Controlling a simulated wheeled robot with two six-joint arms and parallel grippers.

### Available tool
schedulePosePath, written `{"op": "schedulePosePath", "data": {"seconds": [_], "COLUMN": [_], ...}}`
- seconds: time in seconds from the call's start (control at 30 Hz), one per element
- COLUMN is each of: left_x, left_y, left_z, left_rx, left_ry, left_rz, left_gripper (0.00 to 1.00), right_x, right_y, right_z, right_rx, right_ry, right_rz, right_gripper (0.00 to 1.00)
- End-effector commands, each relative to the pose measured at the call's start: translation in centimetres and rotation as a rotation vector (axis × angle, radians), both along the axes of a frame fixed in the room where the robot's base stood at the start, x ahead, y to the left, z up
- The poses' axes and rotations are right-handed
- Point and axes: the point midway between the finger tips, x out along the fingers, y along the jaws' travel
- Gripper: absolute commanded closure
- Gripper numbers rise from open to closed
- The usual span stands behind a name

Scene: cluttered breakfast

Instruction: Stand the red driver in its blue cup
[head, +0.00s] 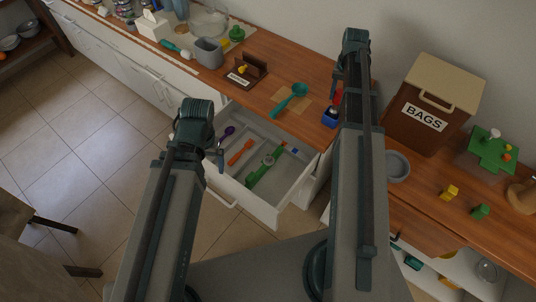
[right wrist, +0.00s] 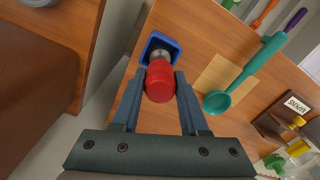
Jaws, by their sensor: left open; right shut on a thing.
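The red driver (right wrist: 160,82) is between the fingers of my right gripper (right wrist: 160,82), which is shut on its handle. A bit of its red also shows beside my right arm in the head view (head: 338,97). The blue cup (head: 331,117) stands near the counter's front edge; it also shows in the right wrist view (right wrist: 172,43). The driver's grey lower part overlaps the cup's opening there; I cannot tell how deep it sits. My left gripper (head: 220,160) is open and empty, over the left side of the open drawer.
The open drawer (head: 282,214) holds a purple spoon (head: 227,132), an orange utensil (head: 240,152) and a green tool (head: 263,168). A teal ladle (head: 289,99) lies on the counter left of the cup. A brown bags box (head: 430,105) stands to the right, near a grey bowl (head: 397,166).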

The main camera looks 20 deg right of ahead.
Motion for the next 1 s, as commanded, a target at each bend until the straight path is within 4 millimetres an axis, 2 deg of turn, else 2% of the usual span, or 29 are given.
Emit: {"op": "schedulePosePath", "data": {"seconds": [0.2, 1.0], "left_x": [0.0, 0.0], "left_y": [0.0, 0.0], "left_z": [-0.7, -1.5], "left_rx": [0.0, 0.0], "left_ry": [0.0, 0.0], "left_rz": [0.0, 0.0], "left_gripper": [0.07, 0.07], "right_x": [0.0, 0.0], "right_y": [0.0, 0.0], "right_z": [-0.7, -1.5], "right_rx": [0.0, 0.0], "right_ry": [0.0, 0.0], "right_rz": [0.0, 0.0], "right_gripper": [1.0, 1.0]}}
